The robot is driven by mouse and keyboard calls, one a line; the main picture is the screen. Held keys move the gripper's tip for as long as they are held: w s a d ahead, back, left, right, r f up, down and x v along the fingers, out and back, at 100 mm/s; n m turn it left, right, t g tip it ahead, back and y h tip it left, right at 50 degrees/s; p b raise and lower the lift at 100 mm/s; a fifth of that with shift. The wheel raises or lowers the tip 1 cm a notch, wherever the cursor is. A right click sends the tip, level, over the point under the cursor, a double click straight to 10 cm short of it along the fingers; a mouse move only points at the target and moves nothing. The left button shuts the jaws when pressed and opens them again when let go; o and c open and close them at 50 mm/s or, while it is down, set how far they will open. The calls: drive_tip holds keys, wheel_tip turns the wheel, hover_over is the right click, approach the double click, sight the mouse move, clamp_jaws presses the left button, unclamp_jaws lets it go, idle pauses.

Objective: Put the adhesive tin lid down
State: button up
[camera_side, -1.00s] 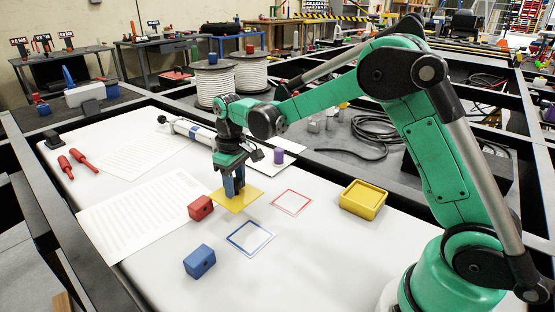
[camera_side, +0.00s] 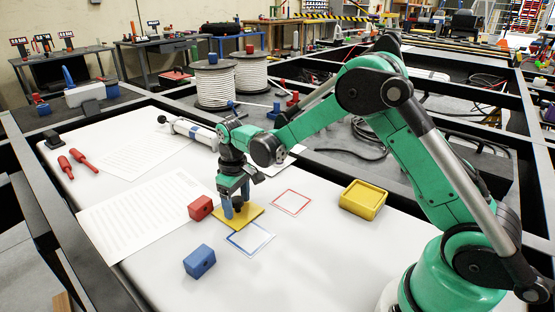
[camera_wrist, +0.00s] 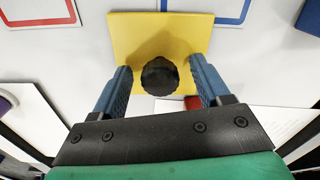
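The adhesive tin lid is a flat yellow square plate (camera_side: 254,212) with a black knob (camera_wrist: 160,76) on top. In the side view it looks flat on the white table top, between the red block and the outlined squares. In the wrist view the fingers stand on both sides of the knob, with a gap on each side. The open-looking yellow tin (camera_side: 363,200) stands to the right.
A red block (camera_side: 200,208) is close to the lid's left side, and a blue block (camera_side: 199,261) is in front. A blue outline (camera_side: 249,254) and a red outline (camera_side: 292,213) mark the table. Printed sheets and red-handled tools lie left.

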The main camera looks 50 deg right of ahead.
sight(237, 199)
drive_tip(key=shift+r, duration=0.1)
wheel_tip(237, 199, up, 12)
drive_tip(key=s+a+m+t, duration=0.1)
drive_tip(key=s+t, duration=0.5)
drive_tip(key=s, duration=0.8)
drive_tip(key=shift+a+r+m+t, duration=0.25)
drive_tip(key=shift+r+m+t, duration=0.2)
drive_tip(key=shift+m, duration=0.15)
drive_tip(key=shift+o, duration=0.6)
drive_tip(key=shift+s+f, duration=0.15)
